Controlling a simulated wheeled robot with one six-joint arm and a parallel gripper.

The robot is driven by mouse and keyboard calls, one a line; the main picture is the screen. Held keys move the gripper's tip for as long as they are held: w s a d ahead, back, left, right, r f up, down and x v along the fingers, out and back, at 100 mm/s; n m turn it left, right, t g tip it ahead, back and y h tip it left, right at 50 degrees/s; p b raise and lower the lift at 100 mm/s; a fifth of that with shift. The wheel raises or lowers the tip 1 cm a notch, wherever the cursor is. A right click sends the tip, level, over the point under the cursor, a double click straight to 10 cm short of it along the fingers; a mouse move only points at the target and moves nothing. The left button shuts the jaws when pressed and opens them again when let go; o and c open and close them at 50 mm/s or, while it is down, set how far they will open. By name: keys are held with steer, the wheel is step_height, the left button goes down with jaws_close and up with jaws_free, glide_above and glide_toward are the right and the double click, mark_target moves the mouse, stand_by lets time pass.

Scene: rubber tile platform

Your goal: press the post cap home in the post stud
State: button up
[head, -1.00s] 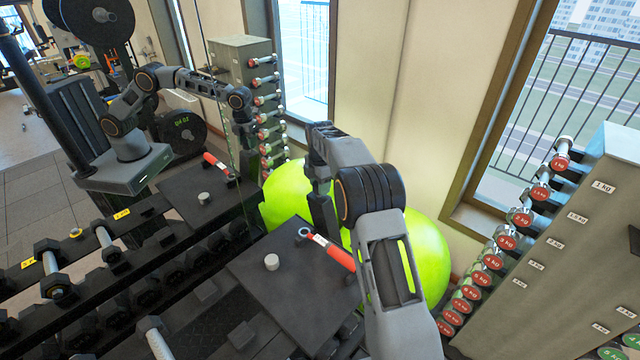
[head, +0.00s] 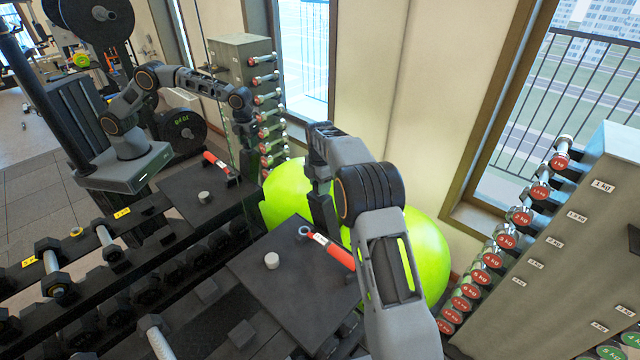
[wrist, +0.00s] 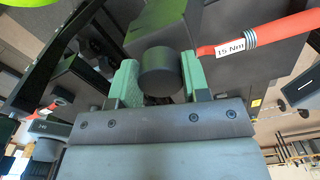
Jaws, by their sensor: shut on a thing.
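My gripper (wrist: 158,88) is shut on a short black cylinder, which I take for the post cap (wrist: 160,72); its round face shows between the two green finger pads in the wrist view. In the head view my gripper (head: 323,212) points down beyond the far edge of the dark platform, partly hidden by my arm; the cap cannot be made out there. A short pale cylinder (head: 272,260), possibly the post stud, stands upright on the platform (head: 285,300), left of and apart from my gripper. No stud shows clearly in the wrist view.
A red-handled torque wrench (head: 334,252) lies on the platform near my gripper, also in the wrist view (wrist: 265,35). A green exercise ball (head: 425,250) is behind. Dumbbell racks (head: 560,260) stand right and left. A mirror at left repeats the scene.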

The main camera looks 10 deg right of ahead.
steer(key=shift+f, duration=0.55)
stand_by(0.6)
steer(key=o, duration=1.1)
step_height(320, 180, up, 14)
steer(key=shift+b, duration=0.4)
